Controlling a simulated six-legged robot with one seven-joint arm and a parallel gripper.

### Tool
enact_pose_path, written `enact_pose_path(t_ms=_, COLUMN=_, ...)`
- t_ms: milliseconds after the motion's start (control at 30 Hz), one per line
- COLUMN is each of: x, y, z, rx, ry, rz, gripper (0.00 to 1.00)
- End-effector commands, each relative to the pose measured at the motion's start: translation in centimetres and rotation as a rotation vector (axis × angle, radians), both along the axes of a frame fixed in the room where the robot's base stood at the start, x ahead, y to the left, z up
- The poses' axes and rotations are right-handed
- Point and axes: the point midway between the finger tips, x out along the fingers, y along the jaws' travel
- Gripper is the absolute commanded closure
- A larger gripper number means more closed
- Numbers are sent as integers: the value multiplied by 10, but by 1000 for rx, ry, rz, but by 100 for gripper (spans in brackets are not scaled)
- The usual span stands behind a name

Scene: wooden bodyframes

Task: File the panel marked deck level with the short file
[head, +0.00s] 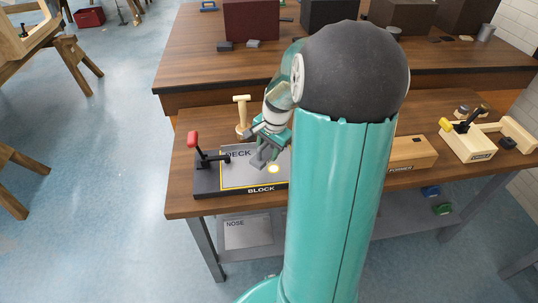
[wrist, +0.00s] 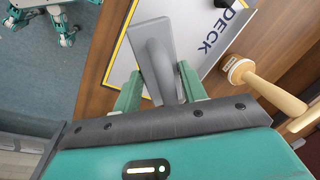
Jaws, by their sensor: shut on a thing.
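The pale panel marked DECK (head: 240,152) lies flat in the dark fixture labelled BLOCK (head: 235,190). A yellow line runs round it and a bright yellow spot shows on it. A black clamp with a red handle (head: 193,140) stands at its left. My gripper (head: 270,146) is over the panel, shut on a grey flat tool with a raised handle (wrist: 152,50), seemingly the short file. In the wrist view the handle sits between my green fingers and the flat part covers some of the panel (wrist: 198,28). I cannot tell whether the tool touches the panel.
A wooden-handled tool with a round end (head: 241,118) stands behind the panel. A wooden block labelled FORMER (head: 410,153) and a wooden cradle (head: 475,143) are at the right. A panel marked NOSE (head: 247,235) lies on the lower shelf. My arm hides the bench's middle.

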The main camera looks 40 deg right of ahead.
Motion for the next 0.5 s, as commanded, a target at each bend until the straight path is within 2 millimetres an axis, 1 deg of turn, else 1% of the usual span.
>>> enact_pose_path(t_ms=33, x=2, y=0, z=6, rx=-3, ry=-4, rz=1, gripper=83)
enact_pose_path(t_ms=100, x=3, y=0, z=11, rx=-2, ry=-2, rz=3, gripper=83)
enact_pose_path(t_ms=200, x=3, y=0, z=17, rx=-2, ry=-2, rz=3, gripper=83)
enact_pose_path(t_ms=500, x=4, y=0, z=18, rx=-1, ry=-1, rz=4, gripper=83)
